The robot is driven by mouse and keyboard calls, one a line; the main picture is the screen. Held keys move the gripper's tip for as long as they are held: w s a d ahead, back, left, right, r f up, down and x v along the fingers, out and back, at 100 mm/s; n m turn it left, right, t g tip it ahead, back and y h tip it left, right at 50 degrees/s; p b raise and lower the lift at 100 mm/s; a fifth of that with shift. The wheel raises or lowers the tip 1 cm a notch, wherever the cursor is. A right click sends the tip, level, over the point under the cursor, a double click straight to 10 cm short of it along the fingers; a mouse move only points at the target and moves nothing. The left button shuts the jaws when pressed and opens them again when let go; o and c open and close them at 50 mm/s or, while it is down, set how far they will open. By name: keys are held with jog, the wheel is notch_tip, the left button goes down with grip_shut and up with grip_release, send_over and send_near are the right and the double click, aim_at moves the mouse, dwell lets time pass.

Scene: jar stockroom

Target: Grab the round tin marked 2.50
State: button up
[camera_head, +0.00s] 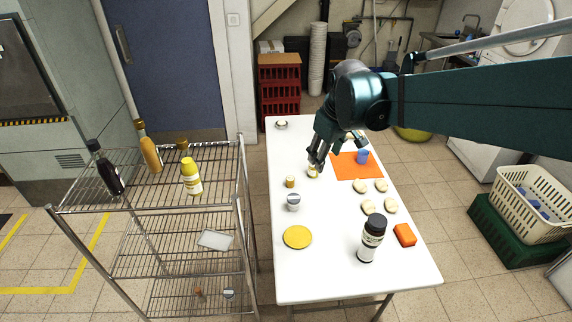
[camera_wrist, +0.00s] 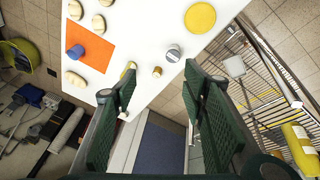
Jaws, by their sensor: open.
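No 2.50 mark is readable in either view, so I cannot tell which item is the marked tin. A low round tin (camera_head: 282,124) sits alone at the table's far end in the head view. Small round containers stand along the table's left side: a gold-topped one (camera_head: 313,172) just below my fingertips, a brown-gold one (camera_head: 290,182) and a grey-lidded one (camera_head: 293,201). The wrist view shows the brown-topped one (camera_wrist: 157,72) and the grey-lidded one (camera_wrist: 173,53) beyond the fingers. My gripper (camera_head: 317,158) is open and empty above the table; its fingers are wide apart in the wrist view (camera_wrist: 160,88).
A blue cup (camera_head: 363,157) stands on an orange mat (camera_head: 345,172). A wire shelf (camera_head: 170,210) with bottles is left of the table.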

jog(key=w+a+f+n+g, duration=0.15)
jog(key=w+f, duration=0.25)
jog(key=w, duration=0.5)
jog(key=n+g, duration=0.2)
jog(key=n, duration=0.4)
send_over(290, 178)
jog(key=f, duration=2.3)
jog(key=shift+s+d+f, duration=0.15)
jog(key=shift+s+f, duration=0.15)
jog(key=shift+s, duration=0.1)
jog(key=shift+w+f+n, duration=0.25)
jog(key=shift+f, duration=0.35)
jog(key=shift+f, duration=1.3)
jog(key=shift+w+f+b, duration=0.1)
jog(key=shift+f+b, duration=0.55)
jog(key=shift+f, duration=1.95)
